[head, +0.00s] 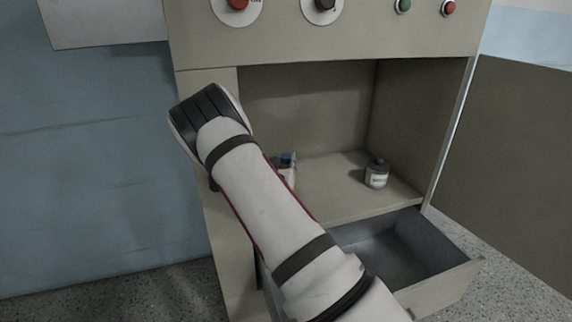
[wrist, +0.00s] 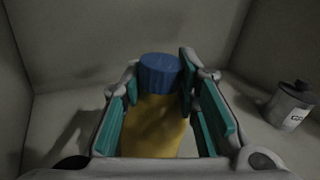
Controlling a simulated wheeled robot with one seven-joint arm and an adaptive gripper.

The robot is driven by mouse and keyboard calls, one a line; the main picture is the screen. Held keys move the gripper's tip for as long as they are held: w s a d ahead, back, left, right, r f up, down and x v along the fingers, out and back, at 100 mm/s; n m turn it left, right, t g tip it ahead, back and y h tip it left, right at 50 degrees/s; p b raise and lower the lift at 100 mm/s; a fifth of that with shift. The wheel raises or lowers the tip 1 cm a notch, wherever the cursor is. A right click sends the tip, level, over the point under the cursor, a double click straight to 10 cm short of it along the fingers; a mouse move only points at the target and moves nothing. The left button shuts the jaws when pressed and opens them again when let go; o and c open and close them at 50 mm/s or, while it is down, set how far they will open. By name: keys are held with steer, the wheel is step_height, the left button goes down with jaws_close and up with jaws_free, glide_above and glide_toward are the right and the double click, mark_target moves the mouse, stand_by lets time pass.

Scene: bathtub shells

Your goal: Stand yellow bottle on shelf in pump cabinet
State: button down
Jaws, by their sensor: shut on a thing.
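The yellow bottle (wrist: 152,125) with its blue cap (wrist: 160,73) stands between the teal-padded fingers of my gripper (wrist: 160,85) in the wrist view. My gripper is shut on it. In the head view a small part of the bottle (head: 287,175) shows beside my arm, over the left part of the cabinet shelf (head: 335,190). The bottle looks about upright. My arm hides most of the gripper there, and whether the bottle's base touches the shelf cannot be told. The pump cabinet (head: 325,48) is open at the front.
A grey bottle with a dark cap (head: 376,175) stands on the shelf to the right; it also shows in the wrist view (wrist: 290,105). An open drawer (head: 440,287) juts out below the shelf. The shelf between the two bottles is clear.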

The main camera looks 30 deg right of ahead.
steer(key=c, duration=1.2)
jaws_free()
